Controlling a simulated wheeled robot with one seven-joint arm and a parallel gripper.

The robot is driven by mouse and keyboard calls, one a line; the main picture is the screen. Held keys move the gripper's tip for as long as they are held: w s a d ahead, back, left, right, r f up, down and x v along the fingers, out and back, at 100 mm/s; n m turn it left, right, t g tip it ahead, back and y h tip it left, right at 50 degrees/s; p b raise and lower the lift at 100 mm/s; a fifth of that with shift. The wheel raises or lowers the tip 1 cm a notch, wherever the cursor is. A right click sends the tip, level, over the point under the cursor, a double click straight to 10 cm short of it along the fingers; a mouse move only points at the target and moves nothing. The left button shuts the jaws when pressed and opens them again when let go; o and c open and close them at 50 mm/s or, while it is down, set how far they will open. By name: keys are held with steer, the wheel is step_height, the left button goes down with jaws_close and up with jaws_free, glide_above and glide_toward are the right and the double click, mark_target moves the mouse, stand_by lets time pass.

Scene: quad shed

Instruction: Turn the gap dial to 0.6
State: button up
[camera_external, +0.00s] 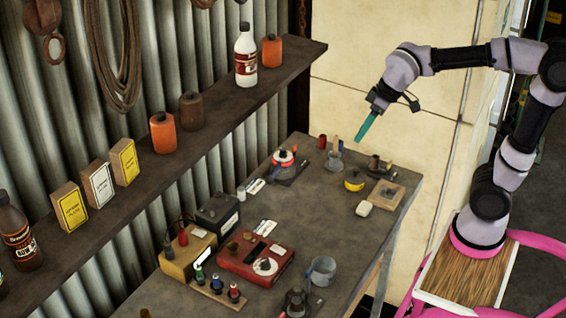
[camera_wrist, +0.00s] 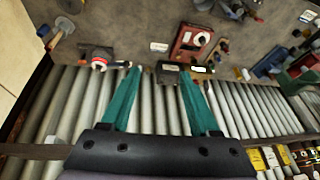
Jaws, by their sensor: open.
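A red box (camera_external: 255,258) with a round white dial (camera_external: 265,266) on top sits on the bench. The box (camera_wrist: 187,48) and its white dial (camera_wrist: 202,38) also show at the top of the wrist view. The dial's marks and setting are too small to read. A second round red-and-white item (camera_external: 284,160) with a dark knob stands farther back on the bench; I cannot tell which of the two is the gap dial. My gripper (camera_external: 362,137), with teal fingers, hangs above the bench's right side, apart from both. In the wrist view my gripper (camera_wrist: 159,76) is open and empty.
A yellow box (camera_external: 187,255), a black battery (camera_external: 218,214), a row of coloured terminals (camera_external: 216,285) and a grey cup (camera_external: 322,270) crowd around the red box. A shelf (camera_external: 200,130) with bottles and cartons runs along the corrugated wall.

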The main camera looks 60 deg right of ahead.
steer(key=w+a+f+n+g, duration=0.2)
steer(key=w+a+f+n, duration=0.25)
steer(key=w+a, duration=0.45)
steer(key=n+g+h, duration=0.2)
steer(key=n, duration=0.5)
glide_toward(265, 260)
step_height(265, 260, down, 9)
steer(key=shift+w, duration=0.15)
steer(key=shift+c, duration=0.4)
jaws_close()
